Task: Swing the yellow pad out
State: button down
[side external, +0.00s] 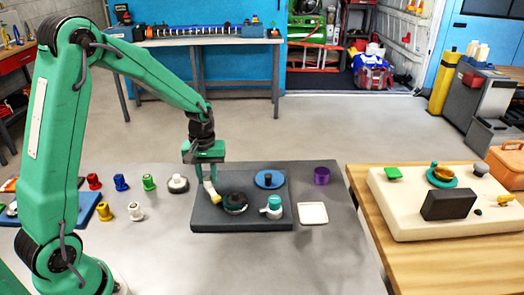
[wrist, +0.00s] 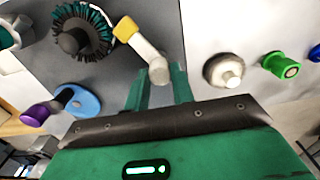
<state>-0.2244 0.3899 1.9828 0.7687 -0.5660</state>
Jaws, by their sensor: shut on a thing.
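The yellow pad (wrist: 125,28) sits on the end of a short white arm (wrist: 145,48). In the side view the pad (side external: 216,199) is low, just left of the round dark brush (side external: 235,203). In the wrist view it is close beside the rim of the brush (wrist: 84,32), which has teal and black bristles; I cannot tell whether they touch. My gripper (wrist: 158,84) is shut on the round end of the white arm, opposite the pad. In the side view my gripper (side external: 208,178) reaches down over the left part of the dark grey board (side external: 205,220).
On the board are a blue disc (side external: 270,180) and a white piece with a teal top (side external: 272,206). A purple cup (side external: 321,176) and a white square tray (side external: 313,213) stand right of it. Left are a white round knob (side external: 178,184) and several coloured knobs.

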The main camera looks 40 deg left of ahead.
aim_at(207, 178)
jog(key=m, duration=0.4)
jog(key=shift+m, duration=0.3)
jog(key=m, duration=0.4)
dwell(0.3)
jog(key=c, duration=1.2)
grip_release()
jog(key=shift+r, duration=0.15)
notch_tip(207, 178, up, 7)
jog(key=shift+r, duration=0.3)
